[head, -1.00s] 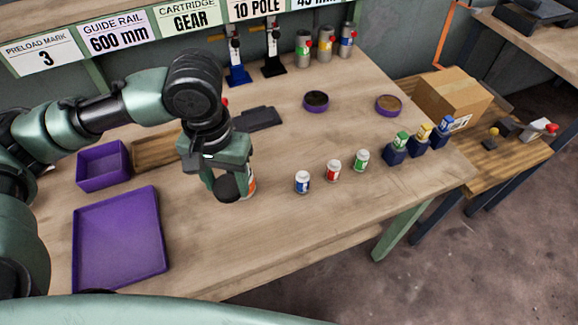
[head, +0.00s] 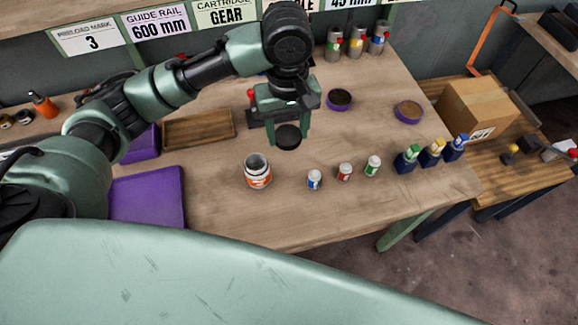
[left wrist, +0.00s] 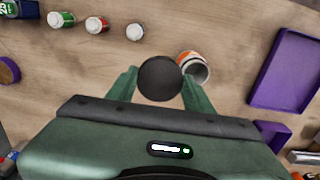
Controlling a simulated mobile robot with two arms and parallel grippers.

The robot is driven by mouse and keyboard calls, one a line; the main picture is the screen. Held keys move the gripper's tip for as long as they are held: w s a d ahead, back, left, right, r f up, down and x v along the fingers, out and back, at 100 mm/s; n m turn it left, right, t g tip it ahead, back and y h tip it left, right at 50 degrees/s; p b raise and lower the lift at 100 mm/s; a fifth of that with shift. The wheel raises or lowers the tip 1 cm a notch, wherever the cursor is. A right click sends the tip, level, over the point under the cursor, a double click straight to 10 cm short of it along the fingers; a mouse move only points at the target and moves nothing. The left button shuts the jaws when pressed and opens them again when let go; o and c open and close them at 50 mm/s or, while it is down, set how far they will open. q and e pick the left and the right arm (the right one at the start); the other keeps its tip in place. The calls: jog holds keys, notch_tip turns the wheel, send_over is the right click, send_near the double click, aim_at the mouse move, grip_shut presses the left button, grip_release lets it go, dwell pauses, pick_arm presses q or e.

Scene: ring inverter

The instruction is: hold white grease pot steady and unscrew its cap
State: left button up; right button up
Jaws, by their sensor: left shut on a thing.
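The white grease pot (head: 258,174) with an orange label stands upright and open-topped on the bench in the head view. It also shows in the left wrist view (left wrist: 195,66), partly behind the cap. My left gripper (head: 288,138) is shut on the round black cap (head: 288,137) and holds it in the air, apart from the pot, up and to the right of it in the head view. In the left wrist view the cap (left wrist: 160,78) sits between the two green fingers. My right gripper is in neither view.
Three small capped jars (head: 345,172) stand right of the pot. Two shallow round purple dishes (head: 409,112) lie farther back. A purple tray (head: 150,196) and a wooden tray (head: 199,129) are at left. Small bottles (head: 432,154) stand near the right edge.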

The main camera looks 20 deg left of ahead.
pick_arm(q)
jog(key=d+r+n+p, duration=0.1)
jog(key=w+r+n+p, duration=0.1)
jog(key=r+n+p, duration=0.1)
jog(key=shift+w+d, duration=0.1)
jog(key=shift+d, duration=0.3)
jog(key=shift+w+d+n+p, duration=0.15)
jog(key=shift+d+n+p, duration=0.15)
jog(key=shift+n, duration=0.2)
send_over(299, 175)
jog(key=shift+n, duration=0.4)
notch_tip(299, 175, down, 15)
jog(key=shift+r, duration=0.1)
jog(key=shift+w+f, duration=0.1)
jog(key=shift+f, duration=2.6)
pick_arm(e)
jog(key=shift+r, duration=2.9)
pick_arm(q)
jog(key=shift+f, duration=0.1)
jog(key=o, duration=1.5)
jog(key=shift+o, duration=0.2)
